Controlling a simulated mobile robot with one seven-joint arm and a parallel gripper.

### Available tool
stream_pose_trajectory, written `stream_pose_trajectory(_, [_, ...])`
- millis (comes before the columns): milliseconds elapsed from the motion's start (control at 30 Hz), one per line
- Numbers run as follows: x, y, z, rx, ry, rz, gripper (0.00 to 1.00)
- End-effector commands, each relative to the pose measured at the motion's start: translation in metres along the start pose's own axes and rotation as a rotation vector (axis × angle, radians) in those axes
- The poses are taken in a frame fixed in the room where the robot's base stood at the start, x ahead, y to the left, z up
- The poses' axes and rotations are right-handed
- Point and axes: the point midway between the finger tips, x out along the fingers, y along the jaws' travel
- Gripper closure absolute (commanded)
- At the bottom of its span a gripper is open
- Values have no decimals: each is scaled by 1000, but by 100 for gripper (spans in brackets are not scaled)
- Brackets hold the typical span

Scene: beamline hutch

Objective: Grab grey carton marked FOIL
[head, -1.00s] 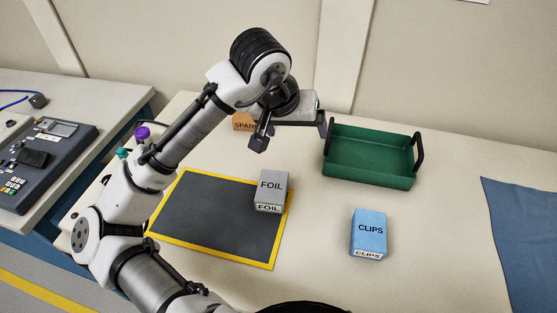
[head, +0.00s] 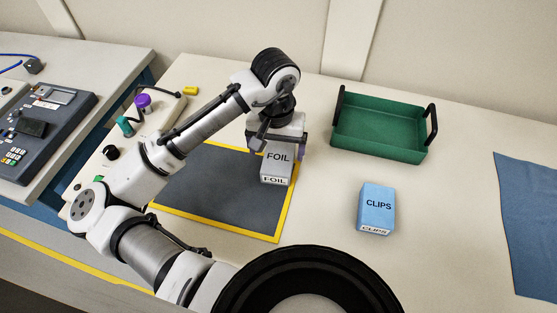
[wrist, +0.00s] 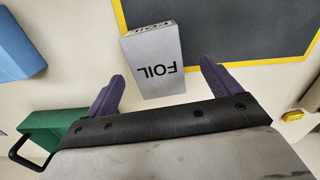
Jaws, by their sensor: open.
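The grey carton marked FOIL (head: 278,160) stands upright at the right edge of a dark mat (head: 215,195) with a yellow border. In the wrist view the carton (wrist: 154,62) lies ahead of the gap between the two purple fingers of my gripper (wrist: 162,69). Gaps show between the carton and the fingertips. I cannot tell exactly how high the fingers are above it.
A blue CLIPS carton (head: 377,208) stands to the right. A green tray (head: 378,150) with dark handles is at the back right. A blue cloth (head: 535,220) lies at far right. A small yellow object (head: 190,91) is at the back left. The tabletop between the cartons is clear.

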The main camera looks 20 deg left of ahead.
Motion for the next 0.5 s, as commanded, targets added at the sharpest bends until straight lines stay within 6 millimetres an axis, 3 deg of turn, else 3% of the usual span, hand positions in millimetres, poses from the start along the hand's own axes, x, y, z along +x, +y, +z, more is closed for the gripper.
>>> stream_pose_trajectory(300, [40, 4, -3, -1, -2, 0, 11])
stream_pose_trajectory(500, [49, 4, -3, -1, 1, 0, 11])
